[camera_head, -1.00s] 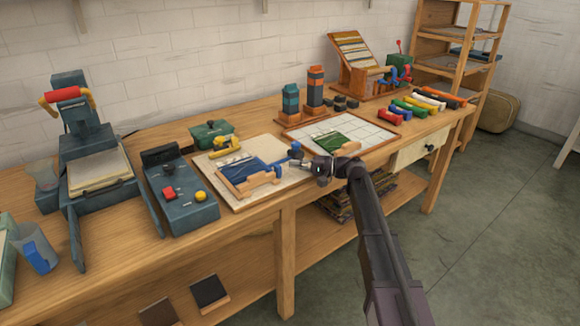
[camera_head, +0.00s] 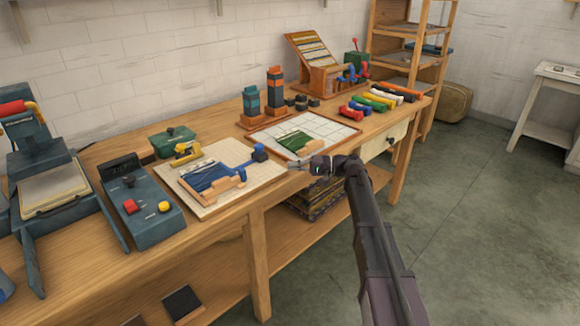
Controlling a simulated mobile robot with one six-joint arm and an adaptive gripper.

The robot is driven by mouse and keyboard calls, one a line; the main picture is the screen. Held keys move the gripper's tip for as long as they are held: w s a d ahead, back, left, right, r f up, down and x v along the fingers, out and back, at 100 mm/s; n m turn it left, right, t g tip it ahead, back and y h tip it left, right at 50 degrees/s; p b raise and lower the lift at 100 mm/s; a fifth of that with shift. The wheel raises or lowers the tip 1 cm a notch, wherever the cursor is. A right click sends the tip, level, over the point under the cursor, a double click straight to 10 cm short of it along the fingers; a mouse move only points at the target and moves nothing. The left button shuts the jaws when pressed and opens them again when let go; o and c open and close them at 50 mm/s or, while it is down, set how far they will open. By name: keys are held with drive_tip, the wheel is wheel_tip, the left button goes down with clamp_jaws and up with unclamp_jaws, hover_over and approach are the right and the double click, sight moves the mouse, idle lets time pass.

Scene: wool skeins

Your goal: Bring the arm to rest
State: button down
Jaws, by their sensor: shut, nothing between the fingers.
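My arm (camera_head: 368,235) reaches up from the lower right of the head view. My gripper (camera_head: 297,166) points left, shut and empty. In the picture it lies at the front edge of the wooden workbench (camera_head: 225,198), between the cream board (camera_head: 262,178) and the white gridded board (camera_head: 340,132). The fingers are small and dark here. I cannot tell the exact height of the gripper above the bench.
The cream board carries a blue piece (camera_head: 212,180); the gridded board carries a green one (camera_head: 296,141). Several coloured skeins (camera_head: 370,104) lie at the bench's right. A grey device (camera_head: 140,208) stands left. Floor (camera_head: 470,220) is free right of my arm.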

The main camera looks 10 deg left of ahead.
drive_tip(key=s+d+f+t+h, duration=0.1)
drive_tip(key=s+d+f+h, duration=0.8)
drive_tip(key=s+f, duration=0.45)
drive_tip(key=s+d+f+m+h, duration=0.1)
drive_tip(key=s+d+f+h, duration=0.2)
drive_tip(key=s+d+h, duration=0.35)
drive_tip(key=s+d+f+h, duration=0.2)
drive_tip(key=s+d+h, duration=0.1)
drive_tip(key=s+d, duration=0.5)
wheel_tip(320, 180, up, 24)
drive_tip(key=w+p, duration=0.2)
drive_tip(key=p, duration=2.2)
drive_tip(key=shift+d+r+t, duration=0.2)
drive_tip(key=shift+d+t, duration=0.1)
drive_tip(key=shift+d, duration=0.05)
